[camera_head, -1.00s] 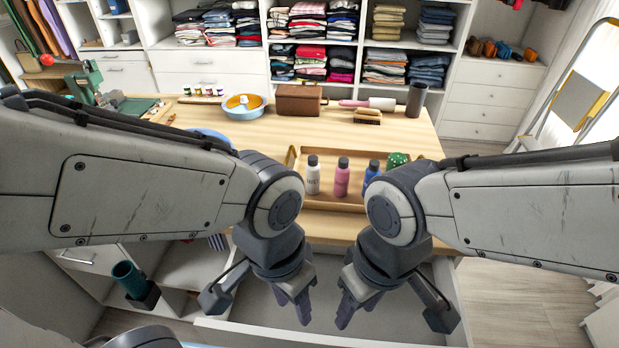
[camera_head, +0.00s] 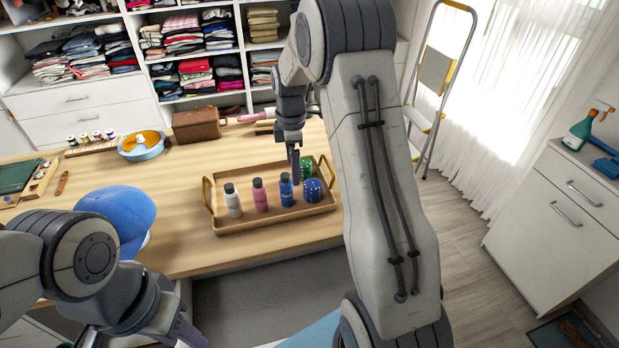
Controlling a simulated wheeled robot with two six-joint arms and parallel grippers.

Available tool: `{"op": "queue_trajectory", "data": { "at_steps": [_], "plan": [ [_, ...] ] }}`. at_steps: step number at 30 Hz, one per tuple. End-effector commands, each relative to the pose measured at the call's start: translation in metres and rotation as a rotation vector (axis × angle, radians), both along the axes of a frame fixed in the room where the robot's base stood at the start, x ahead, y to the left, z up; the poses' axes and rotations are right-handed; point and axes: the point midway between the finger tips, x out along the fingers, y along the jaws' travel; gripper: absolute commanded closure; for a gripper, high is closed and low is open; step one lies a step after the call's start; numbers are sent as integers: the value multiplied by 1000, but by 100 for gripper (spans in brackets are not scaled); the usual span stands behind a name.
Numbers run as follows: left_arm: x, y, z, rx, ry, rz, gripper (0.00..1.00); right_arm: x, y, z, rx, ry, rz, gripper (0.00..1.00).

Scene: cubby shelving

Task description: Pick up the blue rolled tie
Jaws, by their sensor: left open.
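The blue rolled tie (camera_head: 313,190), dark blue with pale dots, sits at the right end of a wooden tray (camera_head: 270,222) on the table. A green dotted roll (camera_head: 306,168) is just behind it. My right gripper (camera_head: 295,170) points down over the tray, by the blue bottle and to the left of the blue tie. Its fingers are seen edge-on, so its opening cannot be judged. My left gripper (camera_head: 140,337) is open at the bottom left, below the table's front edge and far from the tie. It is partly cut off by the frame.
A white bottle (camera_head: 232,200), a pink bottle (camera_head: 260,195) and a blue bottle (camera_head: 286,190) stand in the tray. A blue cap (camera_head: 115,215) lies to the left. A brown box (camera_head: 196,124) and a blue round tin (camera_head: 141,147) stand behind. The table between cap and tray is clear.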

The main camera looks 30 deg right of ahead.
Motion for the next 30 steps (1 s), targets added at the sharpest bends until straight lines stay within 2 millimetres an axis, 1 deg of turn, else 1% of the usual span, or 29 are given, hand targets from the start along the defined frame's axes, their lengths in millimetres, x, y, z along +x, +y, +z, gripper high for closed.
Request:
{"op": "queue_trajectory", "data": {
  "at_steps": [1, 3, 6, 8, 13, 15, 20, 25, 27, 30],
  "plan": [
    [0, 0, 8, 0, 0, 0, 57, 4, -24, -2, -1, 6, 16, 0],
    [0, 0, 10, 0, 0, 0, 57, 7, -45, -8, -4, 6, 50, 0],
    [0, 0, 12, 1, 1, 0, 57, 8, -59, -17, -5, 10, 76, 0],
    [0, 0, 14, 1, 1, 0, 57, 8, -61, -25, -6, 11, 81, 0],
    [0, 0, 20, 1, 1, 1, 57, 7, -60, -52, -5, 12, 82, 0],
    [0, 0, 21, 1, 1, 1, 57, 7, -60, -59, -5, 10, 82, 0],
    [0, 0, 26, 1, 1, 1, 57, 7, -59, -70, -5, 10, 83, 0],
    [0, 0, 43, 0, 0, 2, 57, 1, -61, -93, -4, 12, 82, 0],
    [0, 0, 44, 0, 0, 2, 57, 2, -61, -104, -5, 11, 83, 0],
    [0, 0, 46, 0, 0, 2, 57, 3, -61, -114, -6, 9, 83, 0]
  ]
}}
